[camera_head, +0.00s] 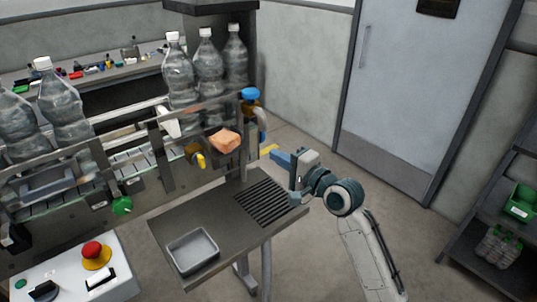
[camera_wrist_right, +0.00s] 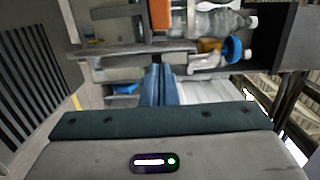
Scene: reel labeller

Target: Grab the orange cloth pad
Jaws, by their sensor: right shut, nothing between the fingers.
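The orange cloth pad (camera_head: 226,139) sits at the front side of the bottle conveyor, above the metal side table. An orange piece that looks like the pad shows at the top of the right wrist view (camera_wrist_right: 160,14). My right gripper (camera_head: 279,157) is to the right of the pad and apart from it, with its blue fingers pointing left toward the conveyor. In the right wrist view its fingers (camera_wrist_right: 161,84) are closed together with nothing between them. My left gripper does not show.
The conveyor (camera_head: 130,160) carries several clear bottles. A blue knob (camera_head: 250,94) and a yellow-tipped part (camera_head: 197,158) flank the pad. The metal table (camera_head: 220,229) holds a grey tray (camera_head: 192,251) and a slotted grate (camera_head: 261,203). Open floor lies right, before the door (camera_head: 410,90).

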